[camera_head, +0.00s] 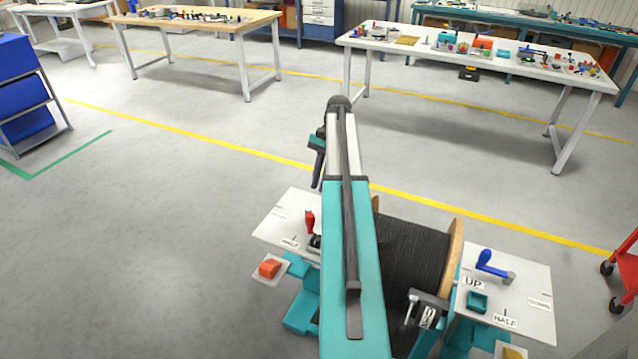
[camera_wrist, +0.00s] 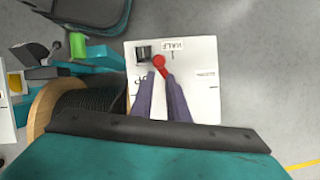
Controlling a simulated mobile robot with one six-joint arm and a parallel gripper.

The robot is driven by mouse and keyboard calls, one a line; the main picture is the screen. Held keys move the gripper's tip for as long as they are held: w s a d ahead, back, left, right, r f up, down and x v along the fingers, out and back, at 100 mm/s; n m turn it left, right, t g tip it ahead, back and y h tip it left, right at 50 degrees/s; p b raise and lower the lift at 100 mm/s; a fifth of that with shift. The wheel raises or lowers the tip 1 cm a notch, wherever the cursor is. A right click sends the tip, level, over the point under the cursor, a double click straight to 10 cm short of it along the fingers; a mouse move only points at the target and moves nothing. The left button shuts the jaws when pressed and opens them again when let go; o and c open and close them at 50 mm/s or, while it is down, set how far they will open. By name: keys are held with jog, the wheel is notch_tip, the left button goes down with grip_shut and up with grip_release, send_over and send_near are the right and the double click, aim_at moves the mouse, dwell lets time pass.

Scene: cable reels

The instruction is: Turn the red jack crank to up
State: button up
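The red crank (camera_head: 310,222) stands on the white plate (camera_head: 270,218) at the left of the cable reel stand. Its red handle (camera_wrist: 160,62) also shows in the wrist view, beside a dark hub (camera_wrist: 143,53) and close to the HALF label (camera_wrist: 173,44). My gripper (camera_wrist: 160,77) is open, with a gap between its two fingers. The fingertips appear at the near end of the red handle; I cannot tell whether they touch it. In the head view my gripper (camera_head: 317,168) shows above the plate, partly behind my arm. Another label is partly hidden by a finger.
A black cable reel (camera_head: 412,255) fills the middle of the stand. A blue crank (camera_head: 490,264) stands on the right plate (camera_head: 530,285), with UP, HALF and DOWN labels.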

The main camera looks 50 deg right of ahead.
jog(key=w+a+f+n+p, duration=0.1)
jog(key=a+f, duration=0.2)
jog(key=a, duration=0.1)
jog(key=w+a+f+p, duration=0.1)
jog(key=a+f, duration=0.2)
jog(key=a, duration=0.2)
jog(key=w+a+f+n+g+h+p, duration=0.1)
jog(key=a+f, duration=0.3)
jog(key=shift+w+a+n, duration=0.15)
jog(key=shift+a+n, duration=0.15)
grip_shut()
jog(key=s+a+f+n+g+h+p, duration=0.1)
jog(key=s+a+f+n+p, duration=0.15)
jog(key=s+a+f, duration=0.45)
jog(key=s+a+f+n+g+p, duration=0.1)
jog(key=s+a+f+n+p, duration=0.15)
jog(key=a, duration=0.75)
jog(key=s+a+f+n+g+h+p, duration=0.1)
jog(key=s+a+f+n, duration=0.4)
jog(key=a, duration=0.4)
jog(key=s+a+f+n+p, duration=0.1)
jog(key=s+a+n+p, duration=0.1)
jog(key=s+a, duration=0.2)
jog(key=s+a+f+n+g+h+p, duration=0.1)
jog(key=s+a, duration=0.3)
jog(key=s, duration=0.5)
jog(key=shift+s+f+n+h+p, duration=0.25)
jog(key=shift+f+n+h+p, duration=0.1)
jog(key=shift+f+n, duration=0.45)
